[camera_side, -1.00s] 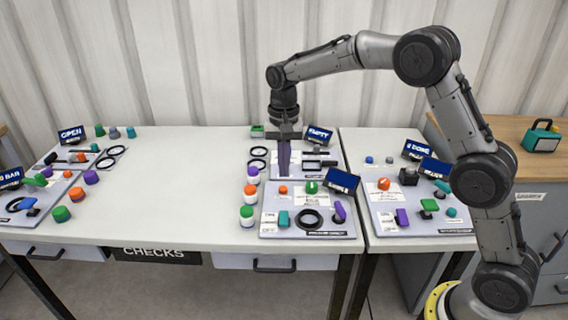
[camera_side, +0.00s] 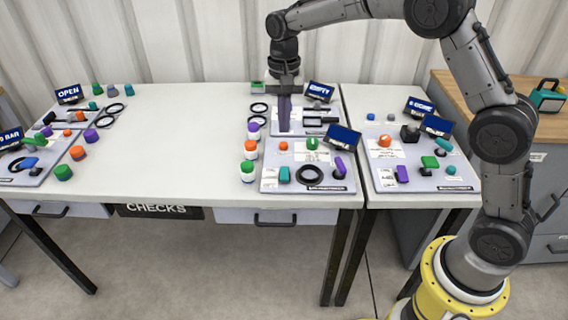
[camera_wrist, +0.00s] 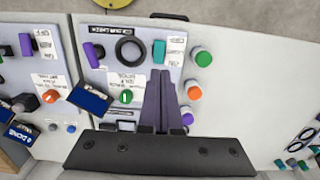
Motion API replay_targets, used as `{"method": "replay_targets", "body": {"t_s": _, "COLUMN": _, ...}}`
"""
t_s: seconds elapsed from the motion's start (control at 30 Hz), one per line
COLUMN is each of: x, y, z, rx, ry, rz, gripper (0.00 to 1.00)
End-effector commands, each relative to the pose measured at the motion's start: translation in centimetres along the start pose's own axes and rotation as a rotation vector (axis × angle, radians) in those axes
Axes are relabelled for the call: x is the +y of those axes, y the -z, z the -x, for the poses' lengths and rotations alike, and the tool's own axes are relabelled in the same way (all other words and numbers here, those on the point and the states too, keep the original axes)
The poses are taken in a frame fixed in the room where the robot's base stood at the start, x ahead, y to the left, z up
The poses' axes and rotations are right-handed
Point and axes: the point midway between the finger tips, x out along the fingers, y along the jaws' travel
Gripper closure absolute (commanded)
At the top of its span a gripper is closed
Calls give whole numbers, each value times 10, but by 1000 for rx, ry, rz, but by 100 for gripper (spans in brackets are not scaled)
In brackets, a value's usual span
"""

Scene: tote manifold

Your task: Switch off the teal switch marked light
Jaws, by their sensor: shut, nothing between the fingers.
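A teal switch (camera_side: 284,174) stands at the front left of the grey panel (camera_side: 335,184) on the middle of the bench, left of a black ring. In the wrist view the teal switch (camera_wrist: 158,51) is upright beside a white label (camera_wrist: 176,46) too blurred to read. My gripper (camera_side: 283,130) points down with its purple fingers shut and empty, behind the teal switch and apart from it. In the wrist view my gripper (camera_wrist: 159,73) reaches toward the switch from below, with a gap between. Which way the switch is set cannot be told.
The panel also carries a black ring (camera_side: 319,174), a purple lever (camera_side: 342,167), a green dial (camera_side: 312,143) and a blue display (camera_side: 343,137). Capped jars (camera_side: 249,150) stand close to its left. Another panel (camera_side: 415,181) lies right. The bench's middle left is clear.

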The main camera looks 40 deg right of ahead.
Motion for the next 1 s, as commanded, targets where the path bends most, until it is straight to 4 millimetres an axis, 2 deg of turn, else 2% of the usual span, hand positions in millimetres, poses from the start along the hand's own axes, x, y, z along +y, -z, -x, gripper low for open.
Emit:
{"method": "replay_targets", "body": {"t_s": 0.23, "x": 0, "y": 0, "z": -2, "rx": 0, "ry": 0, "rz": 0, "gripper": 100}}
{"method": "replay_targets", "body": {"t_s": 0.37, "x": 0, "y": 0, "z": -12, "rx": -1, "ry": -2, "rz": 0, "gripper": 100}}
{"method": "replay_targets", "body": {"t_s": 0.8, "x": 0, "y": -1, "z": -94, "rx": -3, "ry": -3, "rz": 0, "gripper": 100}}
{"method": "replay_targets", "body": {"t_s": 1.0, "x": 0, "y": 0, "z": -124, "rx": -1, "ry": -2, "rz": 1, "gripper": 100}}
